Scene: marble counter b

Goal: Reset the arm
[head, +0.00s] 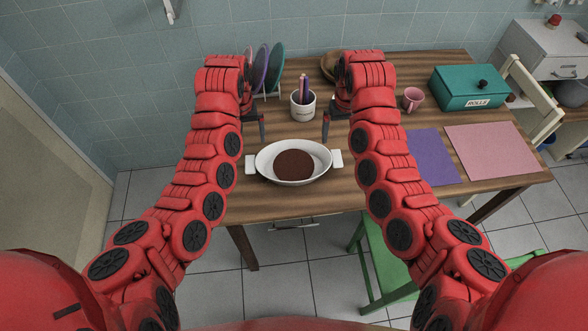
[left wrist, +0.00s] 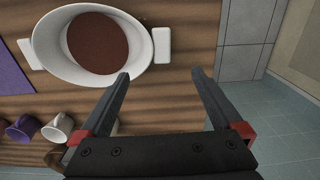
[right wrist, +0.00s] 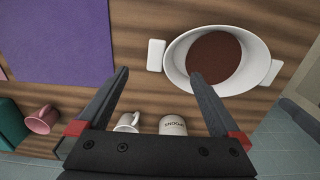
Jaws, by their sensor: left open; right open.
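My left gripper (head: 262,130) hangs over the wooden table, behind and left of the white dish. In the left wrist view its fingers (left wrist: 160,74) are apart with nothing between them. My right gripper (head: 326,128) hangs on the other side, behind and right of the dish. Its fingers are also apart and empty in the right wrist view (right wrist: 160,74). Both arms reach forward from my body, roughly mirrored. The white two-handled dish (head: 262,164), with a round brown filling (head: 294,164), sits on the table between and in front of the grippers.
A white pot (head: 303,106) with pens stands behind the dish. A plate rack (head: 270,70), wooden bowl (head: 328,64), pink mug (head: 412,98) and teal box (head: 468,88) stand towards the back. Purple (head: 432,156) and pink (head: 490,150) mats lie right. A green chair (head: 372,262) is in front.

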